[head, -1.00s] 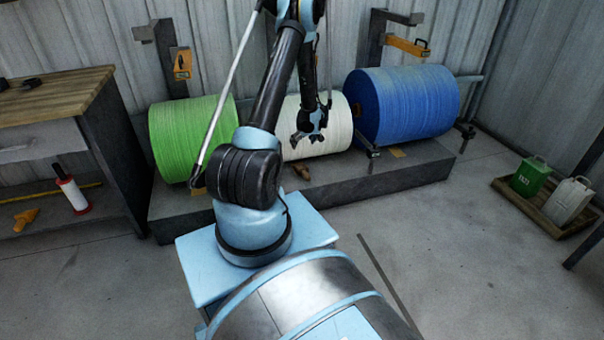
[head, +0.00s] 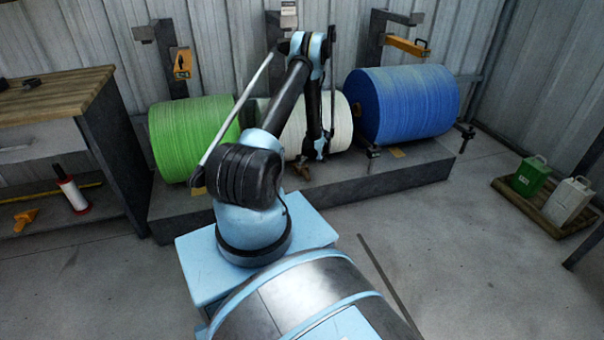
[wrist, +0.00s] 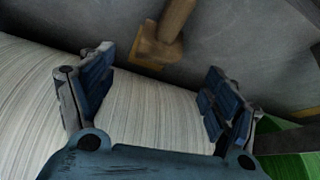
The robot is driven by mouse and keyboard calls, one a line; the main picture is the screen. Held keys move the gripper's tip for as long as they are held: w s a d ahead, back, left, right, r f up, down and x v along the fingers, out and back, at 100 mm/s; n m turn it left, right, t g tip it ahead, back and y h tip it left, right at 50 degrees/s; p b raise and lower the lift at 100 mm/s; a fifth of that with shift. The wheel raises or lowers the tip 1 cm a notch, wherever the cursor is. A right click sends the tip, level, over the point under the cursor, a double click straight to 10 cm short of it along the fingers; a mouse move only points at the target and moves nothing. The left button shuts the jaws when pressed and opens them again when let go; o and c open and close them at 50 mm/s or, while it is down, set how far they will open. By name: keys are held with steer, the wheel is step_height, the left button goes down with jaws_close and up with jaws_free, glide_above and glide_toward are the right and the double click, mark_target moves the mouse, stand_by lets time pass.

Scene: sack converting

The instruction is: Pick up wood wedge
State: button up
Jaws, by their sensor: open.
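A brown wood wedge (head: 301,171) lies on the grey platform in front of the white roll (head: 340,132) in the head view. In the wrist view the brown wedge (wrist: 158,47) shows at the top, with a narrower part running off the top edge. My gripper (head: 318,151) hangs beside the white roll, just above and right of the wedge. In the wrist view my gripper (wrist: 156,95) has its fingers spread, with the white roll behind them and nothing held. The wedge is beyond the fingertips, and I see no contact.
A green roll (head: 185,135) is at left and a blue roll (head: 410,105) at right on the platform (head: 400,180). Another brown piece (head: 197,190) is under the green roll. A workbench (head: 60,95) stands left; a crate with two cans (head: 555,212) lies right.

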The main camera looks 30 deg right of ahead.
mark_target(303, 167)
steer(key=shift+x, duration=4.75)
steer(key=shift+r, duration=0.1)
steer(key=c, duration=1.4)
